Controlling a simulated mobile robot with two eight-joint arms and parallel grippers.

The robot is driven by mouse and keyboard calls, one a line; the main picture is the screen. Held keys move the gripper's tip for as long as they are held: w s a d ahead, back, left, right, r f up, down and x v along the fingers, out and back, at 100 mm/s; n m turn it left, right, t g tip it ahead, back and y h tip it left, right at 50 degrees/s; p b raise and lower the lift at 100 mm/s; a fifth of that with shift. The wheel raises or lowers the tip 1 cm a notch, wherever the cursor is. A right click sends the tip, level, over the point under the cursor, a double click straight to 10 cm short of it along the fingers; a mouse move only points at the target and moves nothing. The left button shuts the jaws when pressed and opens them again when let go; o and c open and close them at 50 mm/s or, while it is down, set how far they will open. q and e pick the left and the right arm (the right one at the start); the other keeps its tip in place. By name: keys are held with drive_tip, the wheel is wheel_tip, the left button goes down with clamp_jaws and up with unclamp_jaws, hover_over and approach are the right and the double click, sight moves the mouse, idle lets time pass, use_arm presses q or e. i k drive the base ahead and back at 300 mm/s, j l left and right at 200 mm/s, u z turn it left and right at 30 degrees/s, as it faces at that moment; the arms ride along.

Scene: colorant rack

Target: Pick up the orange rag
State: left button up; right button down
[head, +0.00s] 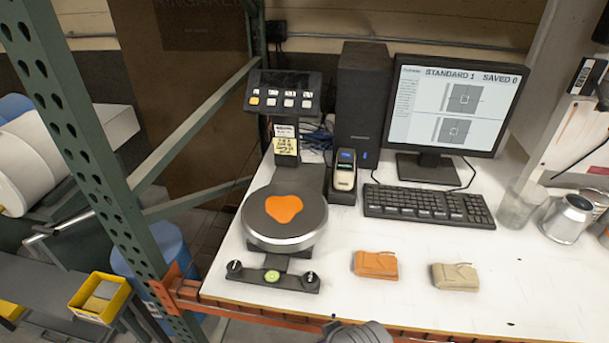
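A folded orange rag (375,264) lies flat on the white tabletop (410,303), near the front edge and right of the round scale. A similar folded tan rag (455,277) lies to its right, with a clear gap between them. Nothing touches or covers the orange rag. A flat orange heart-shaped patch lies on the plate of the scale (285,234). Neither gripper can be made out; only a dark grey rounded part, seemingly mine, shows at the bottom edge, below the orange rag.
Behind the rags are a keyboard (428,206), a monitor (455,105) and a black handheld device (343,178) in a stand. A clear cup (519,206) and a metal can (567,219) stand at the right. A green rack post (90,150) rises at the left. The tabletop around the rags is clear.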

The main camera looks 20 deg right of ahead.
sight(374, 265)
drive_tip(key=z, duration=1.6)
